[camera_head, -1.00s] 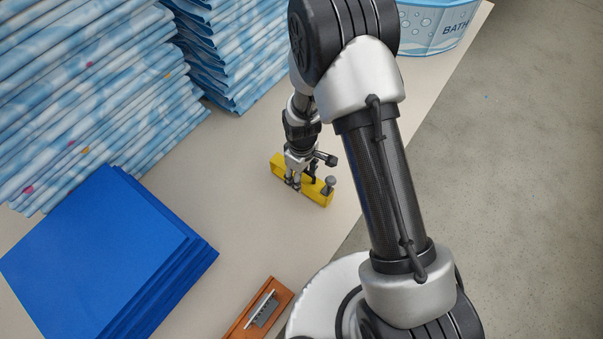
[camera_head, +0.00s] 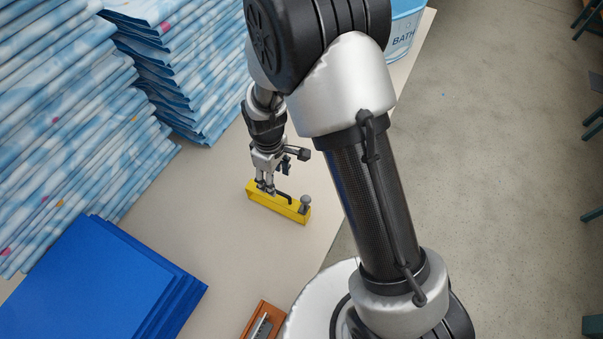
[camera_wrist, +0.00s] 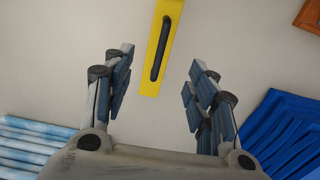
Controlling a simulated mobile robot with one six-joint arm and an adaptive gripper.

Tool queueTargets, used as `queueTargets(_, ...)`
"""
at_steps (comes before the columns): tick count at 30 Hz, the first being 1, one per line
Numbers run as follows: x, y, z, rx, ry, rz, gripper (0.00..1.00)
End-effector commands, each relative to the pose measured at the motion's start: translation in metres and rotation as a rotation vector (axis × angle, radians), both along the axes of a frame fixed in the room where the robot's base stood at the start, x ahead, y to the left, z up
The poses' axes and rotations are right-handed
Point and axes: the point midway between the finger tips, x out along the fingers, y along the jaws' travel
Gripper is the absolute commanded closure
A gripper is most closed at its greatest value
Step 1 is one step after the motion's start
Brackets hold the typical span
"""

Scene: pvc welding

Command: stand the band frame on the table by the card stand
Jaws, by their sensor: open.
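The band frame, which I take to be the long yellow bar (camera_head: 270,203) with a black handle and a grey knob at its right end, rests on the pale table. In the wrist view the yellow frame (camera_wrist: 157,55) is at top centre, its black handle along its middle. My gripper (camera_head: 266,189) is at the frame's left end in the head view. In the wrist view my gripper (camera_wrist: 158,80) is open, its fingers apart with bare table between them and the frame's end just beyond. The card stand, seemingly the wooden block (camera_head: 262,322) with a metal piece, is cut by the bottom edge.
Blue sheets (camera_head: 95,285) lie stacked at the lower left. Tall piles of folded light-blue packs (camera_head: 60,130) stand at the left and back. A blue BATH tub (camera_head: 403,35) stands at the table's far end. Table is clear around the frame; its right edge drops to the floor.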

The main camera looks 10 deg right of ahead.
Motion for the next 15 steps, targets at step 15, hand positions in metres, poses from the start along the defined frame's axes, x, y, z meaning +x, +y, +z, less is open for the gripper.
queueTargets(15, -0.031, -0.056, 0.172, 0.056, -0.152, -0.336, 0.48)
